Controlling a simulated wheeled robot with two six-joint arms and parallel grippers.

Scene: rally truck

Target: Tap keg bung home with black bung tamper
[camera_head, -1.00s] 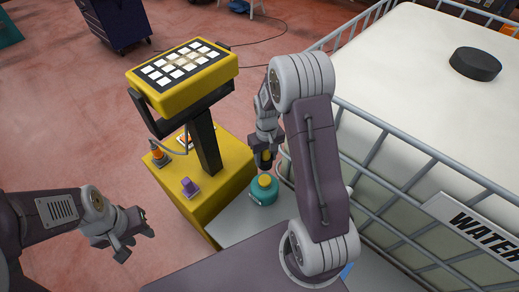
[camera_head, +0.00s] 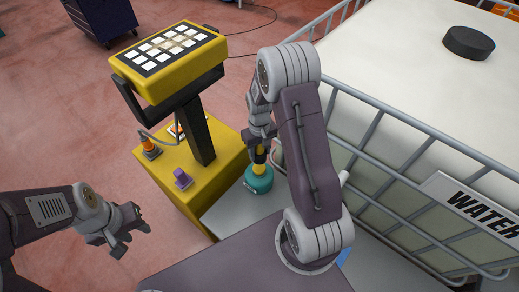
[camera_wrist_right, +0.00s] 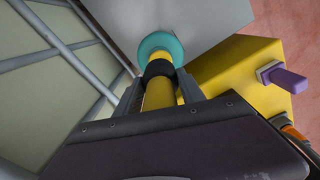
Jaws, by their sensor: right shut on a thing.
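A small teal keg (camera_head: 259,181) with a yellow part on top stands on the grey platform, and its round teal top shows in the wrist view (camera_wrist_right: 164,43). My right gripper (camera_head: 260,138) is above it, shut on the bung tamper, a yellow shaft (camera_wrist_right: 158,96) with a black head (camera_wrist_right: 158,69). The tamper points down at the keg's top. The black head hides most of the keg's middle, so the bung is not clear and I cannot tell whether they touch. My left gripper (camera_head: 136,232) is empty and open at the lower left, away from the keg.
A caged white water tank (camera_head: 420,60) with a black cap (camera_head: 468,43) fills the right side.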

